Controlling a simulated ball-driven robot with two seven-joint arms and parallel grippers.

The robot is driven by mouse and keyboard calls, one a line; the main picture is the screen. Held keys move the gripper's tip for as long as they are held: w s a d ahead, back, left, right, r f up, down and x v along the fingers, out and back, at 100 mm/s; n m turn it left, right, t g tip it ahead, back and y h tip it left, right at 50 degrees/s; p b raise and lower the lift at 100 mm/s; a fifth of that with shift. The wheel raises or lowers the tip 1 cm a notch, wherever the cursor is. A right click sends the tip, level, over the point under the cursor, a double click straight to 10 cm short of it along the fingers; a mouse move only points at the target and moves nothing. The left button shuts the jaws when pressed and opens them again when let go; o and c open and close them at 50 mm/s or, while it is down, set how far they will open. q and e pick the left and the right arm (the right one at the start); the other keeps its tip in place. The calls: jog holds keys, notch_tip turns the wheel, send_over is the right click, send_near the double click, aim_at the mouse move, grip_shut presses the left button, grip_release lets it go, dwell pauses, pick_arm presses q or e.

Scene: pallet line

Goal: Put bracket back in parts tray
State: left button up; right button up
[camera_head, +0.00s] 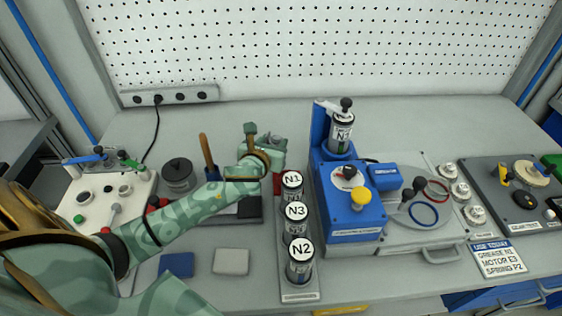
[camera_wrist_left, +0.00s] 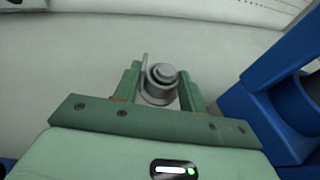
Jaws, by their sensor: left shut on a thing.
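My left gripper (camera_head: 264,142) is at the middle of the bench, raised behind the row of labelled canisters. In the left wrist view its two green fingers (camera_wrist_left: 160,92) are shut on a grey metal part, apparently the bracket (camera_wrist_left: 160,84). The part has a round stepped boss and a thin upright tab. In the head view it is small and mostly hidden by the gripper. A dark flat tray (camera_head: 249,209) lies below my left forearm, partly covered by it. I cannot tell whether it is the parts tray. My right gripper is not in view.
Canisters N1 (camera_head: 292,181), N3 (camera_head: 296,213) and N2 (camera_head: 300,258) stand in a grey rack. A blue press (camera_head: 350,205) stands just right of them. A dark round pot (camera_head: 178,176) and a brush (camera_head: 207,154) are left. Bench behind the gripper is clear.

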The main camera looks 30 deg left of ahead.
pick_arm(q)
notch_tip(320, 180, down, 6)
jog(key=shift+r+b, duration=0.1)
jog(key=shift+b, duration=1.15)
jog(key=shift+r, duration=0.1)
jog(key=o, duration=1)
jog(key=shift+c, duration=0.2)
jog(key=shift+o, duration=0.9)
